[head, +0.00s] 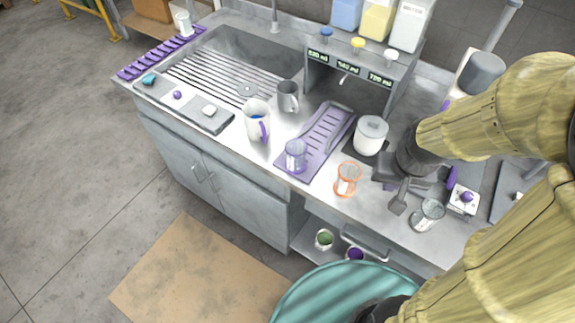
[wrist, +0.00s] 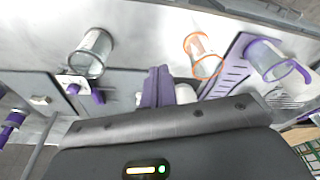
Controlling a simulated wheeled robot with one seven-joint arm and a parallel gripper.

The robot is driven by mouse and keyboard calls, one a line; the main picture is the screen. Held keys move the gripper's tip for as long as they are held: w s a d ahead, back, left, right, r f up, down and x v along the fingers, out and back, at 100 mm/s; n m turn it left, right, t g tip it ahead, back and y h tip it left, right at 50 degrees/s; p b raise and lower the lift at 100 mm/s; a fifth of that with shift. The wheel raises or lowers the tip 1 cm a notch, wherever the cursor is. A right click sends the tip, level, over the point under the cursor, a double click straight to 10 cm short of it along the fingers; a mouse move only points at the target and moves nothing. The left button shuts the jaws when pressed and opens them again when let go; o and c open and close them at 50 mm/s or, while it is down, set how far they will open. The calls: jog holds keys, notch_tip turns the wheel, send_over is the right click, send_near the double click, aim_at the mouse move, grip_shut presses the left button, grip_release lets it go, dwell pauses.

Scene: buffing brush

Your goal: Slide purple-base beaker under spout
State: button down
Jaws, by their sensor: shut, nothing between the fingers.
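The purple-base beaker (head: 297,156) is clear with a purple base and stands on the front end of the purple slotted tray (head: 318,143). It also shows at the right of the wrist view (wrist: 268,60). The spout (head: 344,80) hangs from the dispenser (head: 352,66) behind it, over the tray's far end. The beaker is clear of the spout, nearer the counter's front edge. My gripper (head: 398,203) is shut and empty, right of the beaker, with the orange beaker (head: 347,179) between them. Its closed fingers show mid-picture in the wrist view (wrist: 157,85).
A grey-base beaker (head: 428,214) and a white block with a purple knob (head: 463,200) are right of my gripper. A white pitcher (head: 257,121) and a grey mug (head: 288,96) stand left of the tray.

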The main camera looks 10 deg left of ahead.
jog(key=w+a+r+m+g+p, duration=0.1)
jog(key=w+a+p, duration=0.25)
jog(key=a, duration=0.35)
jog(key=m+g+p, duration=0.2)
jog(key=m+p, duration=0.1)
jog(key=p, duration=0.1)
send_near(296, 157)
jog(key=s+a+f, duration=0.4)
jog(key=s, duration=0.1)
jog(key=shift+s+d+r, duration=0.15)
jog(key=shift+d, duration=0.15)
jog(key=w+f+p, duration=0.1)
jog(key=f, duration=0.2)
jog(key=w+f+p, duration=0.1)
jog(key=f, duration=0.2)
jog(key=w+d+f+p, duration=0.1)
jog(key=f, duration=0.2)
jog(key=shift+d+f+p, duration=0.1)
jog(key=shift+f+p, duration=0.2)
jog(key=shift+f, duration=0.05)
jog(key=shift+w+d+f, duration=0.15)
jog(key=shift+w, duration=0.25)
